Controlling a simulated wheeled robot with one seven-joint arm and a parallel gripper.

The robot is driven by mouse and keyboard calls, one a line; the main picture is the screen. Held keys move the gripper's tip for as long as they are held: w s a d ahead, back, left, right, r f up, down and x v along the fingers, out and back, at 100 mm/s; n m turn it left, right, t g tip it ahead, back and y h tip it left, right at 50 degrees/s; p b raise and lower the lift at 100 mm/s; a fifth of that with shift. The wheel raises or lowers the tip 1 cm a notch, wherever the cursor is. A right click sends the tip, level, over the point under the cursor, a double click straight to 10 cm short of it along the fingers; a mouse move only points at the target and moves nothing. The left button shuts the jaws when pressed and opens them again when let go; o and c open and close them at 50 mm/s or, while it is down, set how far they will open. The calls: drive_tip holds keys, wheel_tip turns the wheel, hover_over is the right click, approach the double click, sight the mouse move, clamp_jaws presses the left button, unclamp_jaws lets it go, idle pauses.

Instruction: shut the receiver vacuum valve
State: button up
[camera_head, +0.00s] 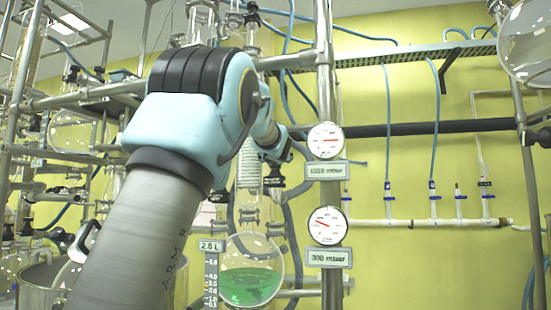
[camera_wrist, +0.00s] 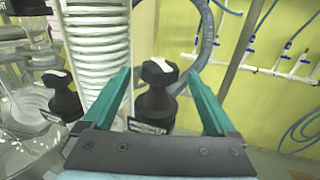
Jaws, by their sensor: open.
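A black valve knob (camera_wrist: 157,100) with a white mark on top stands between the two teal fingers of my gripper (camera_wrist: 158,76) in the wrist view. The fingers are open on either side of it, with a gap visible on each side. A label below the knob is too small to read, so I cannot tell for certain that this is the receiver vacuum valve. A second black valve knob (camera_wrist: 60,96) is outside the fingers to the left. In the head view, my arm hides much of the valve area, and the fingers cannot be made out.
A round flask (camera_head: 251,275) with green liquid hangs below my arm. A steel post (camera_head: 326,90) carries a gauge (camera_head: 326,140) labelled about 1010 mbar and another gauge (camera_head: 327,225) labelled 300 mbar. A ribbed white coil (camera_wrist: 97,45) and a grey hose (camera_wrist: 204,40) are close to the fingers.

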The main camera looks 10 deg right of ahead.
drive_tip(key=shift+p+x, duration=0.5)
drive_tip(key=shift+x, duration=1.25)
drive_tip(key=shift+c, duration=0.4)
drive_tip(key=c, duration=1.3)
drive_tip(key=shift+f, duration=0.1)
drive_tip(key=shift+a+m+g+h+b, duration=0.15)
drive_tip(key=shift+m+g+h+b, duration=0.25)
drive_tip(key=shift+h+b, duration=0.6)
drive_tip(key=shift+m+h+b, duration=0.7)
drive_tip(key=shift+b, duration=0.2)
drive_tip(key=shift+f+m+g+h+b, duration=0.1)
drive_tip(key=shift+m+g+h+b, duration=0.25)
drive_tip(key=shift+b, duration=0.2)
